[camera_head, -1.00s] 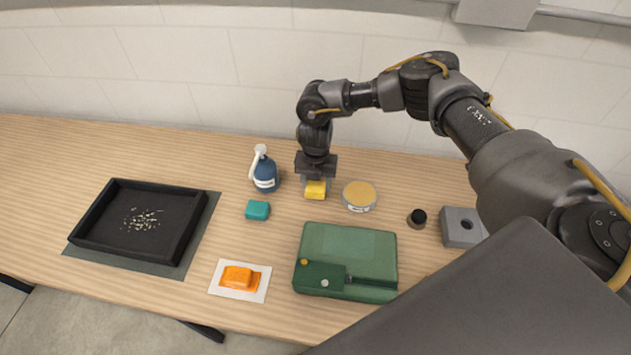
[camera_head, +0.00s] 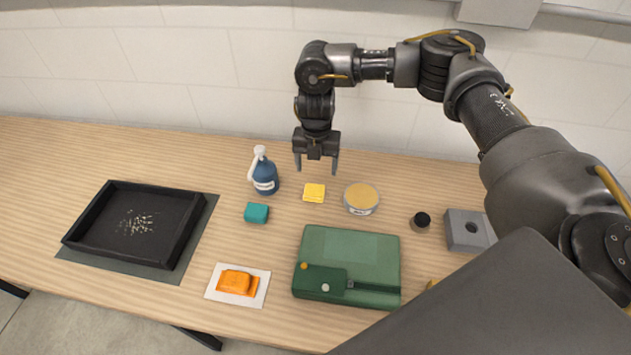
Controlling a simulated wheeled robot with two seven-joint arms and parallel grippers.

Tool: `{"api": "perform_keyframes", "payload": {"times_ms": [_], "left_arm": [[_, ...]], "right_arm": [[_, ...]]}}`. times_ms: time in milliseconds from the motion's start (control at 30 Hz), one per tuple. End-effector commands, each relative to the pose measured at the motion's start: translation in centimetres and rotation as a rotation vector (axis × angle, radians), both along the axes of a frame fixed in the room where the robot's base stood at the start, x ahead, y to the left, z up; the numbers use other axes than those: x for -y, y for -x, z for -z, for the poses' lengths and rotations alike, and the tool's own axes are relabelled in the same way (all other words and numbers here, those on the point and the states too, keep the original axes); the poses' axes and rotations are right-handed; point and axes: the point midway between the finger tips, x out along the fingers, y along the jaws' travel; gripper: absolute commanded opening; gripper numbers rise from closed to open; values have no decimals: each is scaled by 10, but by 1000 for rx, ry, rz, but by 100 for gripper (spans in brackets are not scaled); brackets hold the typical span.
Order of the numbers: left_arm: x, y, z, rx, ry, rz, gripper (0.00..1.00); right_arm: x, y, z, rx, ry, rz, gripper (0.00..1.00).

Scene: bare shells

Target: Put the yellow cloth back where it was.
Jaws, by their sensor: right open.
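The yellow cloth (camera_head: 314,193) lies folded small and flat on the wooden table, between the blue spray bottle and the round tin. My right gripper (camera_head: 316,167) hangs above and just behind the cloth, pointing down. Its two fingers are apart with nothing between them, and it does not touch the cloth. My left gripper is not in view.
A blue bottle (camera_head: 265,176), teal block (camera_head: 256,213) and round tin (camera_head: 361,199) stand close around the cloth. A green case (camera_head: 347,250), orange cloth (camera_head: 237,282) on a white sheet, black tray (camera_head: 178,240), dark jar (camera_head: 420,221) and grey block (camera_head: 463,229) lie further off.

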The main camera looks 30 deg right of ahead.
Motion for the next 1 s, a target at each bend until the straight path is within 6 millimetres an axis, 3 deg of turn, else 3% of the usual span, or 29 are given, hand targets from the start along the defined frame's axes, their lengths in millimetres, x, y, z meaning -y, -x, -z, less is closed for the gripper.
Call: {"api": "perform_keyframes", "payload": {"times_ms": [133,300,867,1000], "left_arm": [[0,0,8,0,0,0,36],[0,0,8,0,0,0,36],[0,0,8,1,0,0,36],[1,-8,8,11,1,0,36]], "right_arm": [[0,-1,-24,4,1,0,74],[0,0,-38,1,1,1,74],[0,0,-40,-1,1,1,74],[3,1,-40,-1,1,6,74]]}}
